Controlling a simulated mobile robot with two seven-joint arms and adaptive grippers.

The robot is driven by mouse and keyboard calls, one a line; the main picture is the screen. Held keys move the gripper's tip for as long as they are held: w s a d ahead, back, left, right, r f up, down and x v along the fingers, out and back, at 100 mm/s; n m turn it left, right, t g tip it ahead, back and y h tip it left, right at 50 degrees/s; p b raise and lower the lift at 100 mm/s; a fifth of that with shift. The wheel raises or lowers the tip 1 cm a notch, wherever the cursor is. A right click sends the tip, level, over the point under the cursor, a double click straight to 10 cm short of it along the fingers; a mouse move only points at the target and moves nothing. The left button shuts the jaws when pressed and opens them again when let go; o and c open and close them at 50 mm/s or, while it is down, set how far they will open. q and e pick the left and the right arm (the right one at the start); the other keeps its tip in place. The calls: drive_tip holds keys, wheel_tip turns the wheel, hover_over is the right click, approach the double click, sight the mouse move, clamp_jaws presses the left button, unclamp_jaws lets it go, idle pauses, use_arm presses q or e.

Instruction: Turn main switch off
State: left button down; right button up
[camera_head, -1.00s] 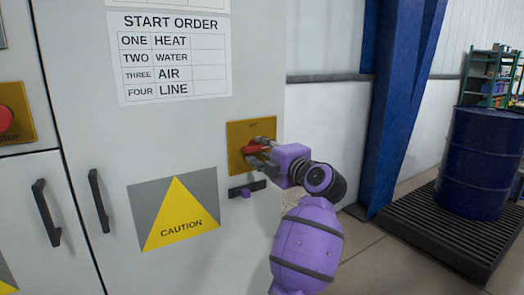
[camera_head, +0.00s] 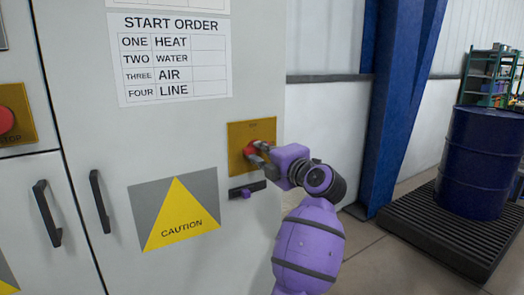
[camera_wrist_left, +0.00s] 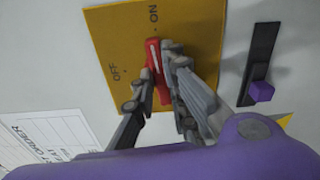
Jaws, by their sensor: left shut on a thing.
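The main switch is a red rotary handle (camera_head: 250,149) on a yellow plate (camera_head: 237,131) on the grey cabinet. In the left wrist view the red handle (camera_wrist_left: 153,52) has a white line whose end points towards the ON mark. OFF is printed to the left on the yellow plate (camera_wrist_left: 110,35). My left gripper (camera_head: 259,153) comes in from the right. In the left wrist view its fingers (camera_wrist_left: 158,85) are shut on the red handle, one on each side, and hide part of it. My right gripper is not in view.
A black slot with a purple knob (camera_head: 246,193) sits just below the plate. A start order sheet (camera_head: 172,57), a caution sign (camera_head: 174,209) and black door handles (camera_head: 100,201) are on the cabinet. A blue column (camera_head: 393,105) and blue drum (camera_head: 480,162) stand right.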

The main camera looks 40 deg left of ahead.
use_arm(q)
drive_tip(key=n+b, duration=0.1)
drive_tip(key=n, duration=1.1)
drive_tip(key=shift+f, duration=0.15)
drive_tip(key=n+b, duration=0.1)
drive_tip(key=n, duration=0.2)
drive_tip(key=shift+n+b, duration=0.3)
drive_tip(key=shift+n, duration=0.4)
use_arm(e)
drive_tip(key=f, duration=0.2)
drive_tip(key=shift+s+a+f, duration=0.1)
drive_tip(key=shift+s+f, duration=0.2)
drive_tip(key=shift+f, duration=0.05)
use_arm(q)
drive_tip(key=shift+n, duration=0.3)
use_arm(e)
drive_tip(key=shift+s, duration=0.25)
use_arm(q)
drive_tip(key=c, duration=1.8)
unclamp_jaws()
drive_tip(key=shift+o, duration=0.2)
